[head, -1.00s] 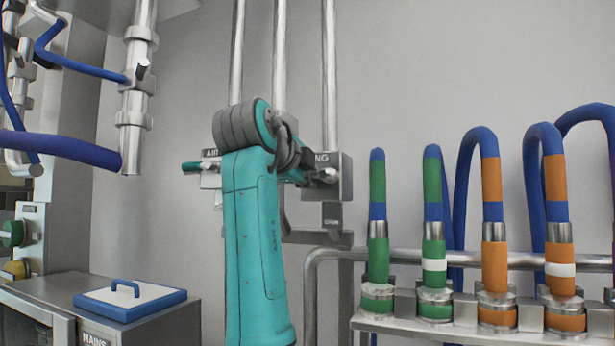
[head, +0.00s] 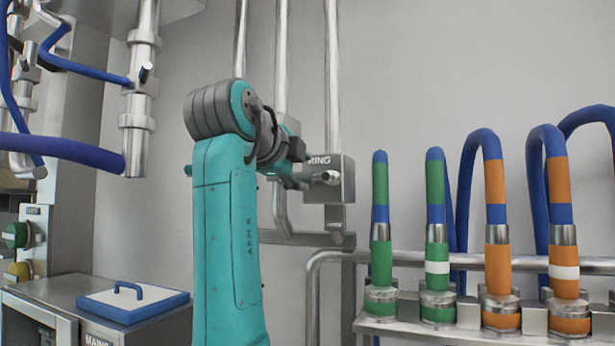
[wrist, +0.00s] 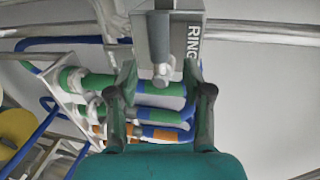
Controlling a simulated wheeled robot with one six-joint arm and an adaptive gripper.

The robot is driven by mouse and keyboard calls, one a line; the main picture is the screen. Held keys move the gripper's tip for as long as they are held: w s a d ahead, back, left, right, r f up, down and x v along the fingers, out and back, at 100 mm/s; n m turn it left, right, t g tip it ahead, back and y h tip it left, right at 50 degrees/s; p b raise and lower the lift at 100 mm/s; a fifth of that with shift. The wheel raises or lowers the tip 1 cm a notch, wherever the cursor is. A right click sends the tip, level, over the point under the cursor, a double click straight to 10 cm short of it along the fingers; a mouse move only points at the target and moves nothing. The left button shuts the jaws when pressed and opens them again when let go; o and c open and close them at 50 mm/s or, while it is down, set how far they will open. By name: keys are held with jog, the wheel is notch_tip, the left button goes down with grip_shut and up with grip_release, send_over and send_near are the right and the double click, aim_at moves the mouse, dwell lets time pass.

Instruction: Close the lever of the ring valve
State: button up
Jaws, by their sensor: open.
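The ring valve is a grey metal box (head: 344,170) marked RING on the wall, below a vertical pipe. Its box also shows at the top of the wrist view (wrist: 165,38). A short silver part with a round end (wrist: 161,72), which looks like the lever or its hub, sticks out of the box. My gripper (wrist: 160,78) has its fingers spread on either side of this part, with visible gaps and nothing clamped. In the head view my gripper (head: 303,178) is just left of the box, partly hidden by my arm. The lever's full shape and angle cannot be made out.
Several hoses with green (head: 380,190) and orange (head: 497,180) bands stand on a rack at the right. A second valve's handle end (head: 188,170) shows behind my arm. A cabinet with a blue-edged lid (head: 132,302) is at lower left. Blank wall lies between.

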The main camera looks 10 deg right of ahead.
jog(key=v, duration=0.6)
jog(key=shift+s, duration=0.2)
jog(key=shift+a, duration=0.2)
